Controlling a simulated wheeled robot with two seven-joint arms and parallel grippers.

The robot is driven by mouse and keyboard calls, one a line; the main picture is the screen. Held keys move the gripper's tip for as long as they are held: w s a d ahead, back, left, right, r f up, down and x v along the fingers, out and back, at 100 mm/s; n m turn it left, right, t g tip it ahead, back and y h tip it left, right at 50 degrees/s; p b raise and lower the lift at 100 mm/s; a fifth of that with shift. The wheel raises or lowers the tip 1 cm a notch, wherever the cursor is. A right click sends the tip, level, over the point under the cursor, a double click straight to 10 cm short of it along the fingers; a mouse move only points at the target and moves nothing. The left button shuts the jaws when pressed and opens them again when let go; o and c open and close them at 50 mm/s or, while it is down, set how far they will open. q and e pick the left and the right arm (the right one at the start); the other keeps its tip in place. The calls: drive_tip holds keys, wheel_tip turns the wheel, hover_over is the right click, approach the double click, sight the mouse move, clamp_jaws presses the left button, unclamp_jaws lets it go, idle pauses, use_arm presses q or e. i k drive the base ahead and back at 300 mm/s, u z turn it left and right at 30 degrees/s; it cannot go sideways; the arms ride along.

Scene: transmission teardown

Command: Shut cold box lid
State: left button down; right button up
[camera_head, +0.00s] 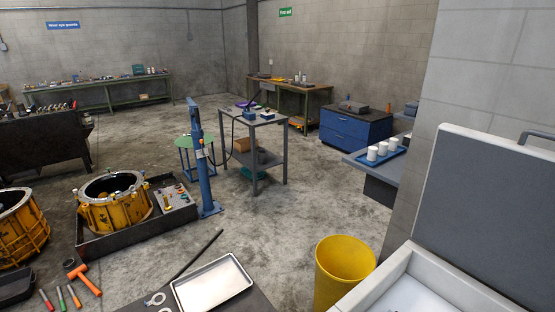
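The cold box (381,279) is at the bottom right, a pale, thick-walled chest cut off by the picture's edge. A dark handle (538,136) shows at the lid's upper right edge. The box's inside is partly visible and looks whitish, with something small and dark at the bottom edge. Neither of my grippers is in view.
A yellow bin (342,270) stands left of the cold box. A metal tray (212,284) lies on a dark surface at the bottom. A grey block wall (487,75) rises behind the lid. Yellow housings (114,203) and a blue post (200,160) stand left.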

sight(487, 204)
drive_tip(key=z, duration=2.2)
drive_tip(key=i, duration=0.3)
drive_tip(key=u, duration=0.35)
